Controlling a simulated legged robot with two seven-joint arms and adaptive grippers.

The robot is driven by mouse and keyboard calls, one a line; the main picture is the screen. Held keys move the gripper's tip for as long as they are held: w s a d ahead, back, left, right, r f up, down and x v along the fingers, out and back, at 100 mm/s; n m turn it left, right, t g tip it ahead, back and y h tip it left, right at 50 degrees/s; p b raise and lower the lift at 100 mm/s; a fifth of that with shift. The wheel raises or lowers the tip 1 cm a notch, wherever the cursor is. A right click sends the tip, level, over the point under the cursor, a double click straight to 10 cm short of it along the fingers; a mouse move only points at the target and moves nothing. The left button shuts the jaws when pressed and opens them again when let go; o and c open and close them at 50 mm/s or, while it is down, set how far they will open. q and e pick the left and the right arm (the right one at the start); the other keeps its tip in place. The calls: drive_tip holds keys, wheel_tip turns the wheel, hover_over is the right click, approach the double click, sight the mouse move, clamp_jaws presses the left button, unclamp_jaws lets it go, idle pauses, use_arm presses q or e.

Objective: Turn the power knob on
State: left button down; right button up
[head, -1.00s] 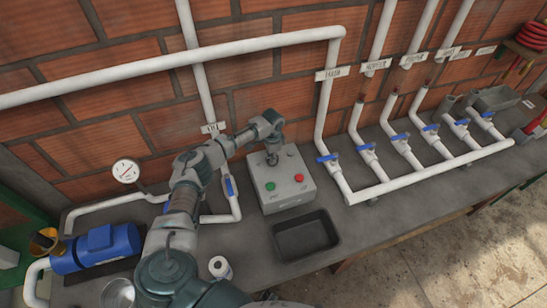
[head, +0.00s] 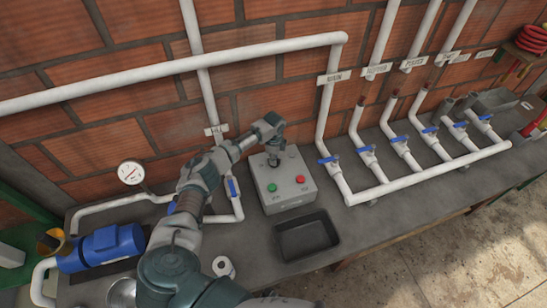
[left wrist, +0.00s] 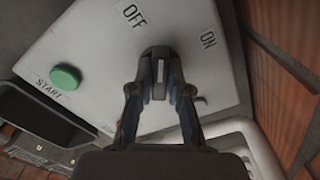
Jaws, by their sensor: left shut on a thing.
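The grey control box (head: 290,188) stands on the bench in the head view, with a green button (head: 273,188) and a red button (head: 300,180) on its face. My left gripper (head: 273,158) reaches down onto the back left part of the box. In the left wrist view my left gripper (left wrist: 161,62) is shut on the dark power knob (left wrist: 161,72), whose body is mostly hidden between the fingers. The OFF label (left wrist: 132,16) and the ON label (left wrist: 208,40) lie on either side above it. The exact knob angle is hard to tell. My right gripper is not in view.
A black tray (head: 306,250) sits in front of the box. White pipes with blue-handled valves (head: 328,160) stand to the right. A blue motor (head: 112,243) and a pressure gauge (head: 131,173) are at the left. The green START button (left wrist: 65,77) is near my fingers.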

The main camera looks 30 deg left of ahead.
use_arm(q)
drive_tip(key=m, duration=0.5)
drive_tip(key=shift+d+m, duration=0.1)
drive_tip(key=shift+m, duration=0.2)
drive_tip(key=m, duration=0.5)
drive_tip(key=shift+f+m, duration=0.1)
drive_tip(key=shift+m, duration=0.3)
drive_tip(key=c, duration=1.1)
unclamp_jaws()
wheel_tip(320, 180, up, 12)
drive_tip(key=shift+w+f, duration=0.1)
drive_tip(key=shift+w, duration=0.05)
